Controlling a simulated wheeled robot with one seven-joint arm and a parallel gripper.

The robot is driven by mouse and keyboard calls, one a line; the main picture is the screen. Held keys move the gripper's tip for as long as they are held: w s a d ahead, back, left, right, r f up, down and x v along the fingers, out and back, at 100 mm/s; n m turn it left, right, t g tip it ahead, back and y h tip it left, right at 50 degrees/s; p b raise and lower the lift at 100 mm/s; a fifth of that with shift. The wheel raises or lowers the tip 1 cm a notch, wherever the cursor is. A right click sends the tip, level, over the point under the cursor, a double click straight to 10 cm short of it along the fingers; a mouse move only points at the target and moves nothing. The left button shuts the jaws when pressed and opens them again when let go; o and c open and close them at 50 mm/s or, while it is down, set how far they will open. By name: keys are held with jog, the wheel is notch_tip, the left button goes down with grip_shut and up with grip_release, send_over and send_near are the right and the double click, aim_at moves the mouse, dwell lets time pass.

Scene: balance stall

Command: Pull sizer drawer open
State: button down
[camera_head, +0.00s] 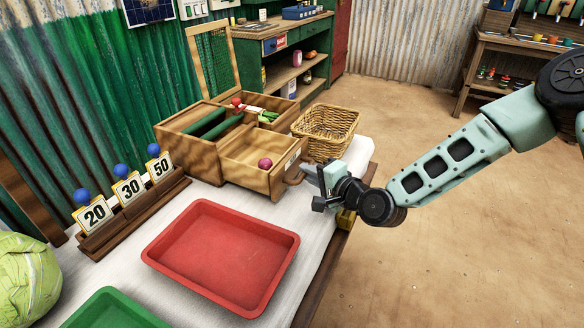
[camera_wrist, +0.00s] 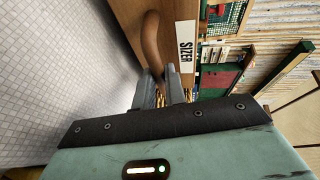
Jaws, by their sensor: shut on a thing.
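The sizer drawer (camera_head: 247,174) is a wooden drawer pulled partly out of a wooden box (camera_head: 190,147) on the table; a red onion (camera_head: 265,163) lies inside it. Its front carries a white SIZER label (camera_wrist: 186,47) and a curved wooden handle (camera_wrist: 151,42). In the head view the handle (camera_head: 295,177) shows at the drawer's right front. My gripper (camera_head: 311,174) is at this handle, reaching in from the right. In the wrist view my gripper (camera_wrist: 163,88) is shut on the handle's lower end; its exact contact is partly hidden.
A red tray (camera_head: 215,262) lies in front of the drawer, with a green tray (camera_head: 112,312) nearer. A wicker basket (camera_head: 327,130) stands right behind the drawer. A rack with number cards (camera_head: 130,215) and a cabbage (camera_head: 25,280) are at left. Floor right of the table is clear.

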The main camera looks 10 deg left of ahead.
jog(key=shift+s+d, duration=0.25)
jog(key=shift+d, duration=0.55)
jog(key=c, duration=1.5)
grip_release()
jog(key=shift+o, duration=0.2)
jog(key=v, duration=1.7)
jog(key=shift+s, duration=0.15)
jog(key=shift+d, duration=0.1)
